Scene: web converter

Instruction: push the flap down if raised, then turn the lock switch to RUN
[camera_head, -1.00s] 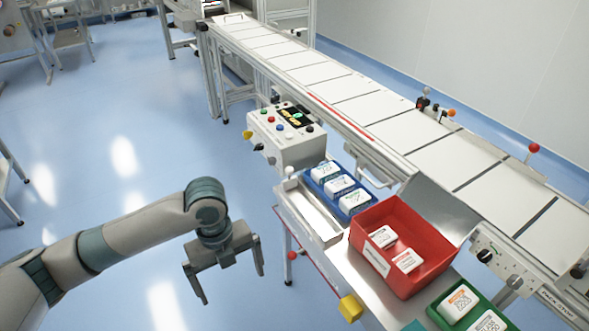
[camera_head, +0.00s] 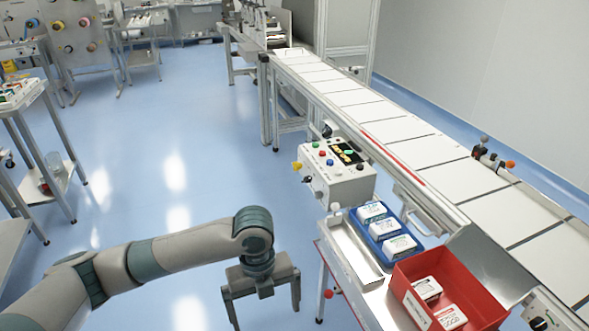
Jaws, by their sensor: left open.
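The grey control box (camera_head: 335,182) stands beside the conveyor, with coloured buttons and a small lit display (camera_head: 346,152) on top. A yellow knob (camera_head: 297,166) and dark knobs (camera_head: 307,180) stick out of its left-facing side. I cannot tell which of these is the lock switch, and no RUN label is readable. I cannot clearly make out a flap or whether one is raised. My left gripper (camera_head: 264,308) is open and empty, fingers pointing down over the floor, in front of and left of the box and apart from it. My right gripper is not in view.
A metal tray (camera_head: 349,252), a blue tray (camera_head: 412,249) with several white packs and a red bin (camera_head: 407,293) with white packs stand on the bench at lower right. The conveyor (camera_head: 445,162) runs behind them. Blue floor left of the box is clear.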

